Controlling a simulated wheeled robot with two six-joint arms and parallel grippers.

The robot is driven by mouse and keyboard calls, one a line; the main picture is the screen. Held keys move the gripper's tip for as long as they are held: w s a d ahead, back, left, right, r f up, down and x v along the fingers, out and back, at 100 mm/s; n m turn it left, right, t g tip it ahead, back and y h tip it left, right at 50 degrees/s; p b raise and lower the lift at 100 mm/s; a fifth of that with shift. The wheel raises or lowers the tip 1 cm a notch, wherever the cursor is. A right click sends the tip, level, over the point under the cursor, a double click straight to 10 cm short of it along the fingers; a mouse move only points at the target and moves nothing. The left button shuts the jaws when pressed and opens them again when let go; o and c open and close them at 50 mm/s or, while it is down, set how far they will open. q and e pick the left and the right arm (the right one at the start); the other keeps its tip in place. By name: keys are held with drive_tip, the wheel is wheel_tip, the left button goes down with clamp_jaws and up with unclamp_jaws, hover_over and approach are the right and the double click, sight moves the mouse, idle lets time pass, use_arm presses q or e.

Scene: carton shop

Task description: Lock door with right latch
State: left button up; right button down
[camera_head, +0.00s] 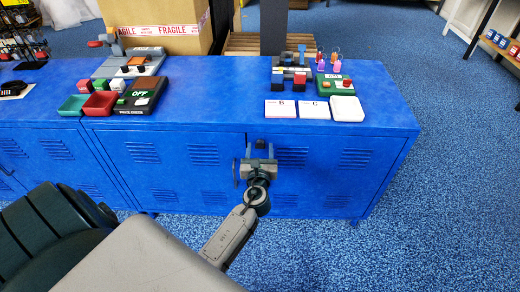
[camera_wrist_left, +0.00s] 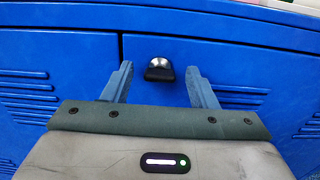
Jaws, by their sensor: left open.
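The blue metal cabinet (camera_head: 400,150) has louvred doors on its front. The right door (camera_head: 325,175) is closed, with its seam just left of my gripper. A small dark latch knob with a shiny top (camera_wrist_left: 159,69) sits near the upper left corner of this door; it also shows in the head view (camera_head: 260,142). My left gripper (camera_head: 260,151) is open in front of the knob. In the wrist view the knob appears between the two fingertips, and neither finger touches it. I cannot tell the remaining depth gap. My right gripper is not in view.
A FRAGILE carton (camera_head: 160,25) stands behind. The blue floor at right (camera_head: 455,200) is clear.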

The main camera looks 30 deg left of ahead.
use_arm(q)
drive_tip(key=shift+w+a, duration=0.1)
drive_tip(key=shift+w, duration=0.05)
drive_tip(key=shift+c, duration=0.4)
drive_tip(key=c, duration=0.9)
